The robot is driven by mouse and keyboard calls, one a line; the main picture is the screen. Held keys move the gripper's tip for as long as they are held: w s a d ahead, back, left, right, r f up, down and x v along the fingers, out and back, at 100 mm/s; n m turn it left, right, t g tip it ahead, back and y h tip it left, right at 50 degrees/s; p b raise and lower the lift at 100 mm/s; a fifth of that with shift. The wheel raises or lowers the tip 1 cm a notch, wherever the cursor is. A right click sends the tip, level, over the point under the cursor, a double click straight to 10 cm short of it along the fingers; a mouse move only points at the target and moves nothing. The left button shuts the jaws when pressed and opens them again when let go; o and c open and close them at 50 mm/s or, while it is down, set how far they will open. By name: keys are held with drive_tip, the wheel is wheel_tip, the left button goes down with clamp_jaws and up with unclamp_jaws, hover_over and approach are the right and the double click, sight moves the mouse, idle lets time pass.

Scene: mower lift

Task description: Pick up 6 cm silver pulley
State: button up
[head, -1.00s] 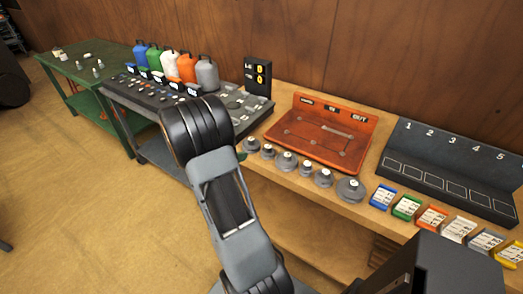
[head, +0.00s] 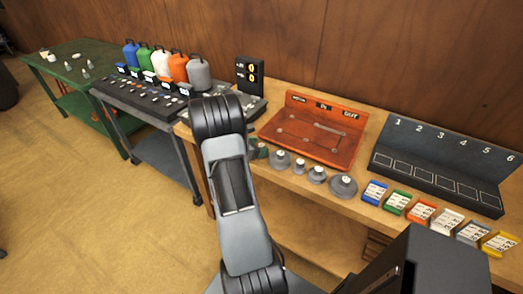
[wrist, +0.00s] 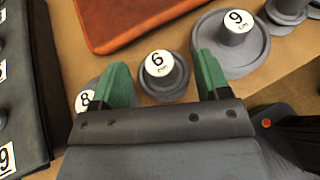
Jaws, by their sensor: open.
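The silver pulley with the white 6 label (wrist: 160,68) stands on the wooden bench in the wrist view, label up. My gripper (wrist: 160,78) is open, its two green fingers on either side of this pulley's near part, with nothing gripped. I cannot tell the fingers' height above the bench. A pulley labelled 8 (wrist: 84,101) is partly hidden by the left finger. A wider pulley labelled 9 (wrist: 234,38) stands just right of the right finger. In the head view my arm hides the 6 pulley, and a green finger shows beside the arm.
More grey pulleys (head: 317,175) continue the row to the right along the bench. An orange tray (head: 312,137) lies behind them. A dark numbered rack (head: 440,165) and several coloured boxes (head: 421,212) are at the right. A dark grey panel (wrist: 25,90) is at the wrist view's left edge.

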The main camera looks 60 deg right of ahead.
drive_tip(key=shift+s+d+f, duration=0.2)
drive_tip(key=shift+d+f, duration=0.05)
drive_tip(key=shift+d, duration=0.3)
drive_tip(key=shift+c, duration=0.2)
drive_tip(key=c, duration=0.5)
drive_tip(key=shift+c, duration=0.2)
drive_tip(key=shift+r, duration=0.1)
